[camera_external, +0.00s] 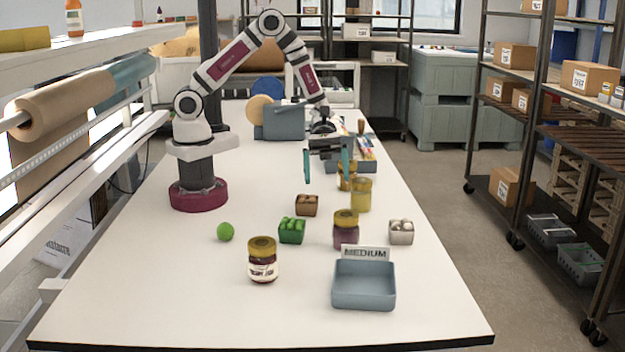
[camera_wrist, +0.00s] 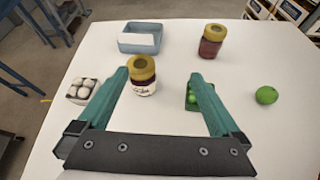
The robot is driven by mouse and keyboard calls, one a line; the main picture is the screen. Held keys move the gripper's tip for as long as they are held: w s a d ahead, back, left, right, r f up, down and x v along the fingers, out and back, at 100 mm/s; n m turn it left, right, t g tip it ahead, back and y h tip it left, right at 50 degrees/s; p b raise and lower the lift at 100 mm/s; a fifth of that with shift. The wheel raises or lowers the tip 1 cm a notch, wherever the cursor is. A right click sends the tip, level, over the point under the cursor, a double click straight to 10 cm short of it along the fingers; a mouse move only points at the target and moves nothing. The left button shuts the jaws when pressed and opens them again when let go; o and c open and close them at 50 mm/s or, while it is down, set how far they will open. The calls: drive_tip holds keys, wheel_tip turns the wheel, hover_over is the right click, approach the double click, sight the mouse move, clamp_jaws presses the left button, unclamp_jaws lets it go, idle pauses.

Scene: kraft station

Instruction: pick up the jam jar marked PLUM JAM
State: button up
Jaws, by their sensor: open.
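Two dark jam jars with gold lids stand upright on the white table. One is a purple-looking jar (camera_external: 346,231), right of centre; in the wrist view this jar (camera_wrist: 142,82) shows a white label and stands ahead, between the finger lines. The other, a dark red jar (camera_external: 263,266), stands nearer the external camera; this jar (camera_wrist: 211,42) is at the upper right in the wrist view, its label turned away. I cannot read PLUM JAM on either label. My gripper (camera_external: 327,168) is open and empty above the table, apart from both jars; its green fingers (camera_wrist: 160,77) show in the wrist view.
A blue-grey tray (camera_external: 363,297) with a MEDIUM sign stands nearby. Around the jars are a green-filled punnet (camera_external: 292,233), a punnet of white items (camera_external: 401,234), a brown punnet (camera_external: 307,206), a lime (camera_external: 225,232) and yellow jars (camera_external: 361,196). The front left table is clear.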

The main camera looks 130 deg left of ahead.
sight(349, 225)
drive_tip(key=w+d+f+n, duration=0.1)
drive_tip(key=w+d+f, duration=0.1)
drive_tip(key=w+f, duration=0.1)
drive_tip(key=w+d+f+n+t, duration=0.1)
drive_tip(key=w+d+f, duration=0.1)
drive_tip(key=w, duration=0.2)
drive_tip(key=w+d+f+y, duration=0.1)
drive_tip(key=w+f, duration=0.2)
drive_tip(key=w, duration=0.1)
drive_tip(key=shift+w+d+f+n+t, duration=0.3)
drive_tip(key=shift+d+f+n, duration=0.05)
drive_tip(key=shift+d+n, duration=0.05)
clamp_jaws()
